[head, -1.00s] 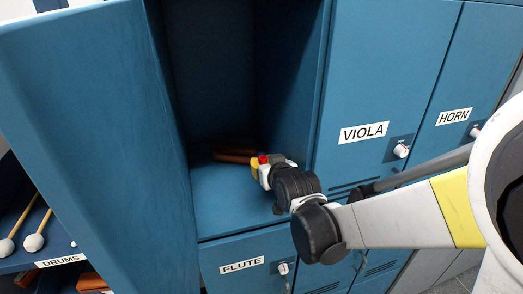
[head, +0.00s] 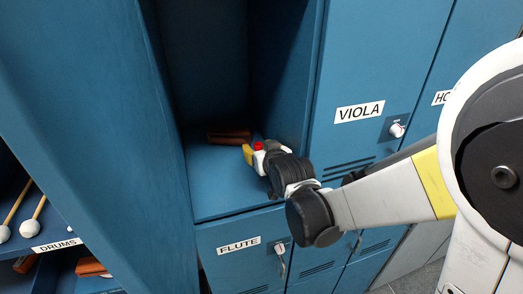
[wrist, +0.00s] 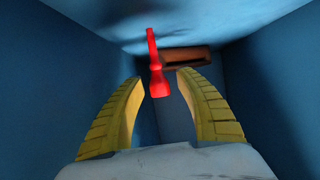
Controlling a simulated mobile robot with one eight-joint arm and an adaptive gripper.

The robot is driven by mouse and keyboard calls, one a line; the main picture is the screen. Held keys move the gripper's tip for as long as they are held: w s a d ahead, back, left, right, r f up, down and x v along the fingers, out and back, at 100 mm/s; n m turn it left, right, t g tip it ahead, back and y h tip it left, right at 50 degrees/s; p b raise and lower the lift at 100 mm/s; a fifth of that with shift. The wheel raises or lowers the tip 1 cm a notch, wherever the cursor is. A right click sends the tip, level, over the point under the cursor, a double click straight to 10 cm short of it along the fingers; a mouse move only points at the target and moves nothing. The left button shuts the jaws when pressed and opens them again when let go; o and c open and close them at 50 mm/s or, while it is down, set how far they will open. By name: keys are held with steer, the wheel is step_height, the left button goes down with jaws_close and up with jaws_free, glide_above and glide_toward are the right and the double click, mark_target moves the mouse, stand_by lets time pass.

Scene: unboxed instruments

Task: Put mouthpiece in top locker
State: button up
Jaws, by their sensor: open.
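The red mouthpiece (wrist: 156,66) shows in the wrist view between and just beyond my fingertips, its wide end toward my gripper (wrist: 157,80). In the head view the mouthpiece (head: 258,146) is a small red spot at my gripper (head: 252,151). My yellow fingers are spread, with a gap on both sides of the mouthpiece. My gripper is inside the open top locker (head: 222,185), above FLUTE, low over its floor. I cannot tell whether the mouthpiece rests on the floor.
A brown block-like object (head: 229,136) lies at the back of the locker; the wrist view shows it behind the mouthpiece (wrist: 186,58). The open locker door (head: 90,130) stands at left. The closed VIOLA locker (head: 370,65) is at right. The front left of the locker floor is clear.

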steer(key=v, duration=1.2)
steer(key=shift+p, duration=0.4)
steer(key=shift+r, duration=0.1)
